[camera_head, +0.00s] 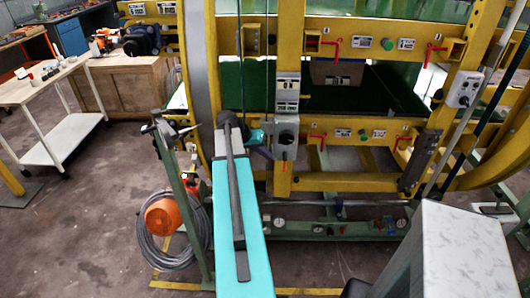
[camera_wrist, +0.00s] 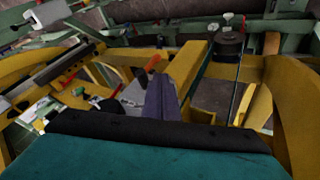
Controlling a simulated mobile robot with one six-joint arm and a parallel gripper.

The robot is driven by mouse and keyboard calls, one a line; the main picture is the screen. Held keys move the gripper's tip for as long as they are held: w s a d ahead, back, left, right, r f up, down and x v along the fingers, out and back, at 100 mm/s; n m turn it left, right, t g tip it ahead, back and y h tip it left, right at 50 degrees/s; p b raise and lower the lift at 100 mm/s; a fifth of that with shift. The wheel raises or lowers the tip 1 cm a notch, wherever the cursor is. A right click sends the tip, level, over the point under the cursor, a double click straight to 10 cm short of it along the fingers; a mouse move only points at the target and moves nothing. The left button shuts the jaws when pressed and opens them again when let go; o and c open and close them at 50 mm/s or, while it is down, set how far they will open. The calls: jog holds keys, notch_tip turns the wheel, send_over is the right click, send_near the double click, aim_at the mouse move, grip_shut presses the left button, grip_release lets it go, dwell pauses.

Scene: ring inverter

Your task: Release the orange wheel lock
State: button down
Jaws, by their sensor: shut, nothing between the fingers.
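An orange rounded part (camera_head: 165,217) sits low at the left in the head view, against a coil of grey cable; I cannot tell whether it is the wheel lock. In the wrist view an orange handle (camera_wrist: 153,62) stands up from the yellow frame just beyond my gripper (camera_wrist: 161,98). My gripper's dark fingers are shut and empty, beside a grey metal part (camera_wrist: 133,95). Any contact cannot be made out. In the head view my teal arm reaches forward to the frame and the fingertips are not clear.
The large yellow ring frame (camera_head: 350,182) fills the right half, with red handles (camera_head: 334,46) and a grey box (camera_head: 286,130) on its upright. A green post (camera_head: 180,190) stands left of my arm. A white cart (camera_head: 50,100) stands farther left. Bare floor lies at lower left.

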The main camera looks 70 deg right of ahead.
aim_at(285, 162)
jog(key=p+x, duration=0.2)
jog(key=x, duration=0.5)
jog(key=shift+f, duration=0.2)
